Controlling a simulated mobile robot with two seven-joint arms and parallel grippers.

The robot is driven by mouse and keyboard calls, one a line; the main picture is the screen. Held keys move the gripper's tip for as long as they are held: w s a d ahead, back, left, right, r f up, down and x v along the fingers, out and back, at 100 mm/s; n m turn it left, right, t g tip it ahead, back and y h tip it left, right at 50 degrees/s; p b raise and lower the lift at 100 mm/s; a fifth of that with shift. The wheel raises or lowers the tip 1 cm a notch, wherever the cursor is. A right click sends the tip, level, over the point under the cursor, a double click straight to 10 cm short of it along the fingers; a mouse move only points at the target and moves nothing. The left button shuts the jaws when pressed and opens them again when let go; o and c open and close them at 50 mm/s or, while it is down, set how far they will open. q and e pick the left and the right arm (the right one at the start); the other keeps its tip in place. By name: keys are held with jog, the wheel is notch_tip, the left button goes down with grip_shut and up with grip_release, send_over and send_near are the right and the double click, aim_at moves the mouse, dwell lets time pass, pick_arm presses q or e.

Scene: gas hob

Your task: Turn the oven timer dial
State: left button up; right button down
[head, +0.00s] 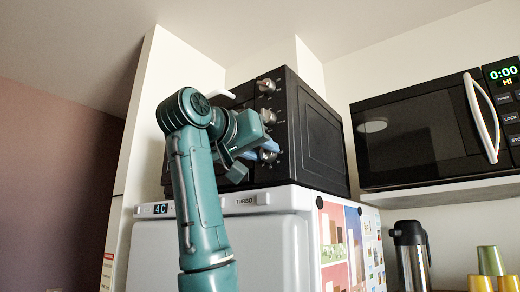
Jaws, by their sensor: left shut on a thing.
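A black countertop oven (318,135) stands on top of the white fridge, with its control panel facing me at an angle. A column of silver dials runs down the panel: an upper dial (266,86), a middle dial (267,117) and a lowest dial (267,156). Their labels are too small to read, so I cannot tell which is the timer. My left gripper (264,149) is at the lowest dial, with its blue fingers shut on it. The fingers and wrist hide much of that dial. My right gripper is out of view.
The white fridge (262,225) below has a display and coloured pictures on its side. A microwave (425,130) sits on a shelf at the right. A steel flask (409,250) and several cups (490,262) stand below it. My left arm covers part of the oven front.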

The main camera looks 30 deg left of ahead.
pick_arm(q)
jog(key=c, duration=0.4)
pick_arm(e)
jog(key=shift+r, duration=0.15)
pick_arm(q)
jog(key=shift+m, duration=0.4)
jog(key=shift+m+b, duration=0.3)
jog(key=shift+m, duration=0.3)
jog(key=m, duration=0.2)
jog(key=shift+m, duration=0.3)
jog(key=shift+m+t, duration=0.3)
jog(key=shift+m, duration=1.9)
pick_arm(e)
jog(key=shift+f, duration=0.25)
pick_arm(q)
jog(key=o, duration=1)
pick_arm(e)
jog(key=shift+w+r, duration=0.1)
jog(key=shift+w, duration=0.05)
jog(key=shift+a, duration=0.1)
